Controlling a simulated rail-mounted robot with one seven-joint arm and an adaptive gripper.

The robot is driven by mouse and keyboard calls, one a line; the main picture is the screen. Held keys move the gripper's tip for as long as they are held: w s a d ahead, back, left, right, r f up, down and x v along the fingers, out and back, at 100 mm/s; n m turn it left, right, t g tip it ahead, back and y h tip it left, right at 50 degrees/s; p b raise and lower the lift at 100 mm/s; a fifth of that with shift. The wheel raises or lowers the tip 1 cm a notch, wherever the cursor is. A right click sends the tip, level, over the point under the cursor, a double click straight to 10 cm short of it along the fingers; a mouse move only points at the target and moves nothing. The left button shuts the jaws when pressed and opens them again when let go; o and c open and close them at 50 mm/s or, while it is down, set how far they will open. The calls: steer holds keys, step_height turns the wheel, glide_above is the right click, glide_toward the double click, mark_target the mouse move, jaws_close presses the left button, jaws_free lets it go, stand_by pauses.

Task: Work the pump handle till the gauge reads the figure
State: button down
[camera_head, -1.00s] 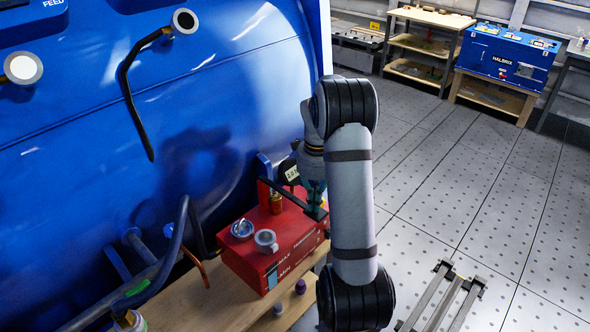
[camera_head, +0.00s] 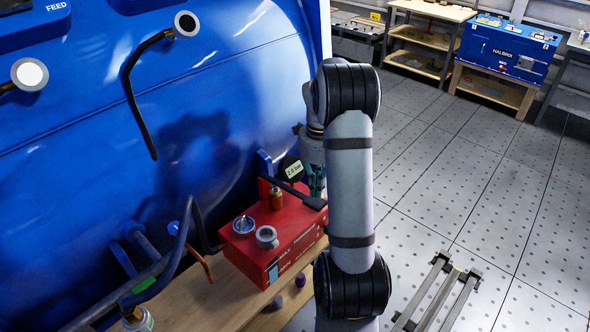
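The red pump box (camera_head: 296,222) stands on a wooden bench top beside the big blue tank. Its black pump handle (camera_head: 295,192) slants across above the box, its broad free end to the right. My gripper (camera_head: 317,186), with greenish fingers, points down at the handle near that end. My arm partly covers it, so I cannot tell whether it grips the handle or only touches it. A small pale tag (camera_head: 293,170), seeming to read "2.8 bar", shows just left of my gripper. A round dial (camera_head: 243,225) sits on the box top; its reading is too small to make out.
A grey round fitting (camera_head: 266,237) and a brass fitting (camera_head: 276,198) stand on the box. Hoses (camera_head: 187,240) run along the tank at left. A small purple piece (camera_head: 300,280) is by the bench front. Open tiled floor (camera_head: 450,180) lies right; a metal frame (camera_head: 438,292) stands there.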

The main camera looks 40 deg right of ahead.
mark_target(313, 201)
stand_by(0.4)
steer(key=f+b, duration=0.5)
steer(key=w+f+b, duration=0.1)
steer(key=f+b, duration=0.2)
steer(key=shift+a+f, duration=0.1)
steer(key=shift+f, duration=0.15)
steer(key=r+p, duration=0.2)
steer(key=r, duration=0.1)
steer(key=r+p, duration=0.2)
steer(key=s+r+p, duration=0.1)
steer(key=r+p, duration=0.1)
steer(key=r, duration=0.1)
steer(key=shift+r, duration=0.3)
steer(key=shift+f, duration=0.15)
stand_by(0.4)
steer(key=f+b, duration=0.5)
steer(key=w+f+b, duration=0.1)
steer(key=f+b, duration=0.1)
steer(key=f, duration=0.1)
steer(key=shift+f+b, duration=0.2)
steer(key=shift+b, duration=0.15)
steer(key=r+p, duration=0.4)
steer(key=r, duration=0.1)
steer(key=r+p, duration=0.2)
steer(key=shift+s+r, duration=0.35)
steer(key=shift+r, duration=0.05)
steer(key=shift+s+r+p, duration=0.15)
steer(key=shift+r+p, duration=0.3)
